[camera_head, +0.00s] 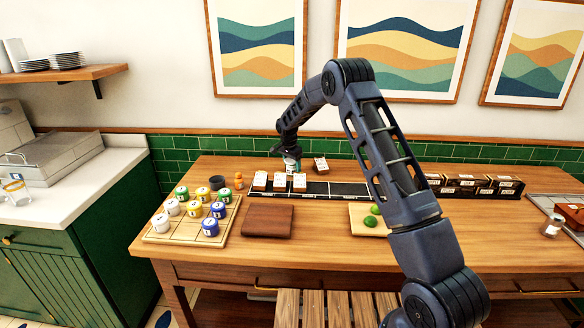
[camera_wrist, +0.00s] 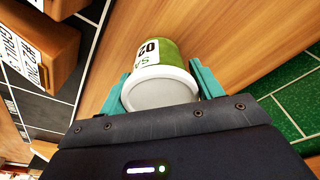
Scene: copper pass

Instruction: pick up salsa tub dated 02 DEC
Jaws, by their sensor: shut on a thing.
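A tub with a white lid, a green side and a white label (camera_wrist: 158,72) is between the teal fingers of my gripper (camera_wrist: 161,85) in the wrist view. Its label shows "02" and part of a word starting "SA"; the rest of the date is hidden. My gripper is shut on this tub. In the head view my gripper (camera_head: 290,160) is at the back of the wooden table (camera_head: 330,245), behind the row of small labelled boxes. The tub is mostly hidden there.
Several tubs with green, yellow, blue and white parts stand on a wooden board (camera_head: 160,236) at left. A brown folder (camera_head: 267,221), a board with green limes (camera_head: 374,221) and dark boxes (camera_head: 466,181) are also on the table. A labelled brown box (camera_wrist: 45,50) is close by.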

